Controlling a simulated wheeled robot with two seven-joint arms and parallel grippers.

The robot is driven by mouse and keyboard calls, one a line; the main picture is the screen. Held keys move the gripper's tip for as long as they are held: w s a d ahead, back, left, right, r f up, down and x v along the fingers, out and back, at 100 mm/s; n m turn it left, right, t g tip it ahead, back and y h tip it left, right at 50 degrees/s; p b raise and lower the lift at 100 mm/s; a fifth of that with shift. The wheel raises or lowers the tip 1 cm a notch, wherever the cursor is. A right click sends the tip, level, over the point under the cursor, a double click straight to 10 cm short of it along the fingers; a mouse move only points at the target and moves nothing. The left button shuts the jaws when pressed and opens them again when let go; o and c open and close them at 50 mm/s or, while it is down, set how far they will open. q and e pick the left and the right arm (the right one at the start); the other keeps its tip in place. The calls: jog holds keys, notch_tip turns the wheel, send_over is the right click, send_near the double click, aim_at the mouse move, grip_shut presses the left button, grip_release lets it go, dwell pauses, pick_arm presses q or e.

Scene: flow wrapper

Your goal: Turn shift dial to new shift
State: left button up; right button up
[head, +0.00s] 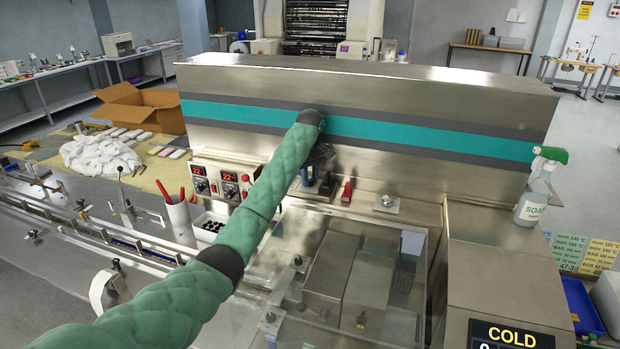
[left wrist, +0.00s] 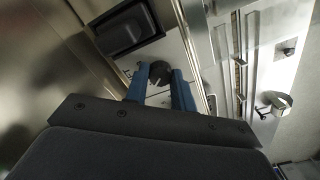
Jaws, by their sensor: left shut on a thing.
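The shift dial (left wrist: 160,71) is a small dark round knob on a pale plate, seen in the left wrist view. My left gripper (left wrist: 158,78) has its two blue fingers on either side of the dial and is shut on it. In the head view my left gripper (head: 321,184) is at the machine's steel front, below the teal stripe, and the dial is hidden behind it. The dial's markings and pointer are too small to read. My right gripper is in neither view.
A red switch (head: 347,191) and a round metal knob on a plate (head: 388,201) sit just right of my left gripper. Two red-lit temperature controllers (head: 229,176) are to the left. A clear guard (head: 345,270) covers the blocks in front. A soap bottle (head: 538,190) stands right.

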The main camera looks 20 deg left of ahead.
pick_arm(q)
jog(key=m, duration=0.8)
jog(key=shift+m, duration=0.3)
jog(key=m, duration=0.3)
jog(key=shift+m, duration=2)
jog(key=o, duration=1)
jog(key=shift+r, duration=0.1)
